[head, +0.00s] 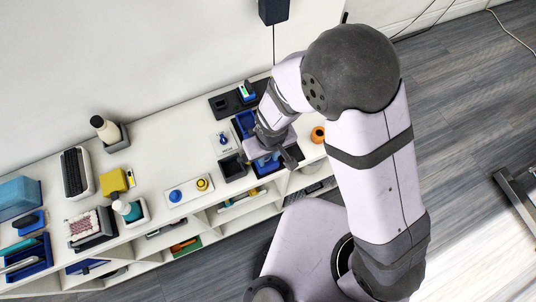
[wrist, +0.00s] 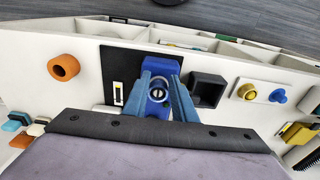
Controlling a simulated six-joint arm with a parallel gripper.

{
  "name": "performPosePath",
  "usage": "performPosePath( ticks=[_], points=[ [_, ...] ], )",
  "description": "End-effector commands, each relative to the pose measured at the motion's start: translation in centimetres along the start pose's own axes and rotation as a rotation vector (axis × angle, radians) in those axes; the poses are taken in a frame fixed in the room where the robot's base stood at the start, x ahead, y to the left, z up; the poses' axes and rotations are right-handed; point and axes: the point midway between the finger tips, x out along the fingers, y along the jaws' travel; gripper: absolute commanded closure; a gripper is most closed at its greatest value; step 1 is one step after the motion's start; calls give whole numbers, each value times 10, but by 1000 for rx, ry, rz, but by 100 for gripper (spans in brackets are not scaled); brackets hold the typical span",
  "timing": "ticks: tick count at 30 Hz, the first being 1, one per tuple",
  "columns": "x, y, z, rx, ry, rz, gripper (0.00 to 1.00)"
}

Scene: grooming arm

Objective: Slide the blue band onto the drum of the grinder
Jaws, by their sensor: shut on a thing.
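My gripper (wrist: 163,97) points down, and its two blue-grey fingers close around a small blue piece, which I take to be the blue band (wrist: 157,82). A round silver-rimmed end (wrist: 157,95) shows between the fingers. I cannot tell whether this is the drum of the grinder or how the band sits relative to it. A larger blue block or holder (wrist: 166,62) stands just beyond the fingers on a black mat (wrist: 118,62). In the head view my gripper (head: 268,157) is low over the shelf top, and my wrist hides most of what it holds.
A black open box (wrist: 208,90) stands close beside the fingers. Beyond it is a white plate with a yellow knob (wrist: 247,91) and a blue knob (wrist: 279,96). An orange ring (wrist: 63,67) lies on the other side. A blue bin (head: 243,122) stands close behind my gripper.

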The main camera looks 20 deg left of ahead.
Motion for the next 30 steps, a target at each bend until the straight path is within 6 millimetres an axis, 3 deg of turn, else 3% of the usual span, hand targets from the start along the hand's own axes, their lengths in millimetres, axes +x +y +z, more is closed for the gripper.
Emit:
performPosePath(
  ticks=[6, 7, 9, 22, 30],
  points=[
    [6, 0, 0, 0, 0, 0, 100],
    [4, 0, 0, 0, 1, 0, 68],
    [4, 0, 0, 0, 0, 0, 54],
    [0, 0, 0, 0, 2, 0, 54],
    [-24, 0, -1, 0, 6, -1, 54]
  ],
)
